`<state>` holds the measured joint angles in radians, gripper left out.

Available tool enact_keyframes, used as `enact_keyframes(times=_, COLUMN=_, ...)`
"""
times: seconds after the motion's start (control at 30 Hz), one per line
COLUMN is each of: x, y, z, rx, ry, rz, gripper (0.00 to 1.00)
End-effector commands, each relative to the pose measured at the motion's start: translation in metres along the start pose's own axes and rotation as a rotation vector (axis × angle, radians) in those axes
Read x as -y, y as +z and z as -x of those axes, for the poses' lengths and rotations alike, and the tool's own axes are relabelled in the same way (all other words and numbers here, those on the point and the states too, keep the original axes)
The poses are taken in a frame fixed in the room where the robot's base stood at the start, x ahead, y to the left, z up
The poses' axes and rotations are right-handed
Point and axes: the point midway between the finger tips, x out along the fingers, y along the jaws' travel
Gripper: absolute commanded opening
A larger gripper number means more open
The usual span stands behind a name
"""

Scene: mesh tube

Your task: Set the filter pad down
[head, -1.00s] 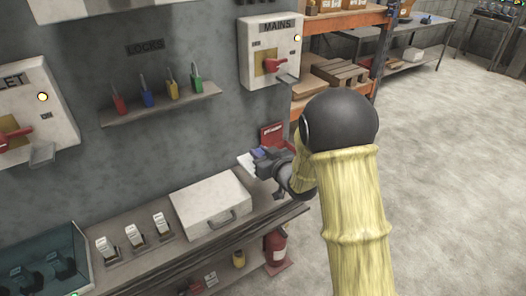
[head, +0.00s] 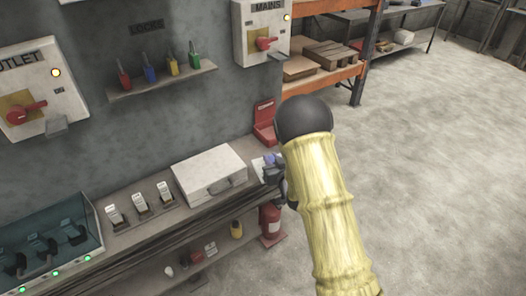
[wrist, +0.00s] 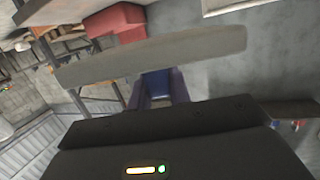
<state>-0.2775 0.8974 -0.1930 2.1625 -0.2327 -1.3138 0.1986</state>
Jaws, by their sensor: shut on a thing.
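The filter pad is a thin, flat, pale grey slab (wrist: 150,58) stretching across the wrist view, seen nearly edge-on. My gripper (wrist: 156,84), with blue-purple fingers, is shut on its middle. In the head view my gripper (head: 272,164) is over the right end of the bench, beside the white case, and a pale corner of the pad (head: 258,165) shows at its left. My arm hides most of the pad there. I cannot tell whether the pad touches the bench.
The white case (head: 209,172) lies on the bench left of my gripper. A red box (head: 264,122) stands behind at the bench's right end. Orange shelving (head: 340,78) stands behind right; the floor at right is open.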

Motion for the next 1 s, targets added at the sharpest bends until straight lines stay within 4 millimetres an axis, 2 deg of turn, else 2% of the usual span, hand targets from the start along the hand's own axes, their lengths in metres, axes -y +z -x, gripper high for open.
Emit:
enact_keyframes(times=0.27, x=-0.038, y=0.068, z=0.012, rx=0.007, ry=0.134, rz=-0.021, gripper=0.0)
enact_keyframes(times=0.37, x=-0.056, y=0.104, z=0.022, rx=0.007, ry=0.198, rz=-0.029, gripper=0.0)
enact_keyframes(times=0.5, x=-0.079, y=0.166, z=0.037, rx=0.005, ry=0.282, rz=-0.037, gripper=0.0)
enact_keyframes(times=0.7, x=-0.094, y=0.229, z=0.043, rx=-0.004, ry=0.333, rz=-0.042, gripper=0.0)
enact_keyframes(times=0.83, x=-0.099, y=0.253, z=0.044, rx=-0.005, ry=0.349, rz=-0.043, gripper=0.0)
enact_keyframes(times=1.0, x=-0.099, y=0.261, z=0.044, rx=-0.006, ry=0.352, rz=-0.043, gripper=0.0)
